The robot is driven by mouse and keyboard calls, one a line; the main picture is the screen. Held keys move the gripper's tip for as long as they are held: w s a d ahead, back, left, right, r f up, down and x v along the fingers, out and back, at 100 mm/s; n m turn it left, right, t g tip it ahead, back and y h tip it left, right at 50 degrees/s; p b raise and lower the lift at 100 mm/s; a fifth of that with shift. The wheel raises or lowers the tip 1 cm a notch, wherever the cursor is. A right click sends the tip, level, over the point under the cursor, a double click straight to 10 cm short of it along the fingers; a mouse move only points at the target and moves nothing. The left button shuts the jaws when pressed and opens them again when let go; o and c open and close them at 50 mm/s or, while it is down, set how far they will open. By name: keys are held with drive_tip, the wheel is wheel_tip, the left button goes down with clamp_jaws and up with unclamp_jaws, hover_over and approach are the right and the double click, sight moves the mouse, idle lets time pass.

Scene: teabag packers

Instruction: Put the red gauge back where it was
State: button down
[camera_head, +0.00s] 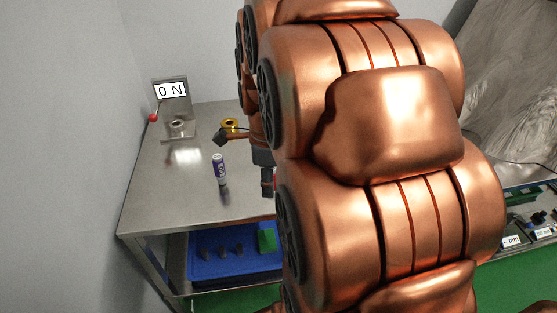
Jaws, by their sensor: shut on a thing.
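My gripper (267,181) shows only in part as dark fingers beside my large copper arm, at the right part of the metal table (180,185). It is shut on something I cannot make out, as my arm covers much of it. I see no red gauge clearly in this view. A blue tray (208,271) on the shelf below the table holds several dark upright pieces (222,252) and a green block (267,240). My arm hides the tray's right side.
A purple and white can (219,169) stands upright on the table. Behind it are a stand with a "0 N" display (171,90) and red knob (153,118), and a yellow ring-shaped object (229,125). A bench with "mm" displays (511,240) is at far right.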

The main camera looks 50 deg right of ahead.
drive_tip(key=w+d, duration=0.2)
drive_tip(key=d, duration=0.1)
drive_tip(key=w+d, duration=0.2)
drive_tip(key=d, duration=0.1)
drive_tip(key=w+d+f, duration=0.1)
drive_tip(key=w+d, duration=0.1)
drive_tip(key=d, duration=0.2)
drive_tip(key=shift+w+p, duration=0.2)
drive_tip(key=shift+p, duration=0.1)
drive_tip(key=shift+d, duration=0.15)
drive_tip(key=shift+w+d, duration=0.15)
drive_tip(key=shift+d, duration=0.05)
drive_tip(key=shift+f, duration=1.8)
drive_tip(key=shift+f, duration=0.15)
drive_tip(key=c, duration=0.8)
unclamp_jaws()
drive_tip(key=shift+c, duration=0.2)
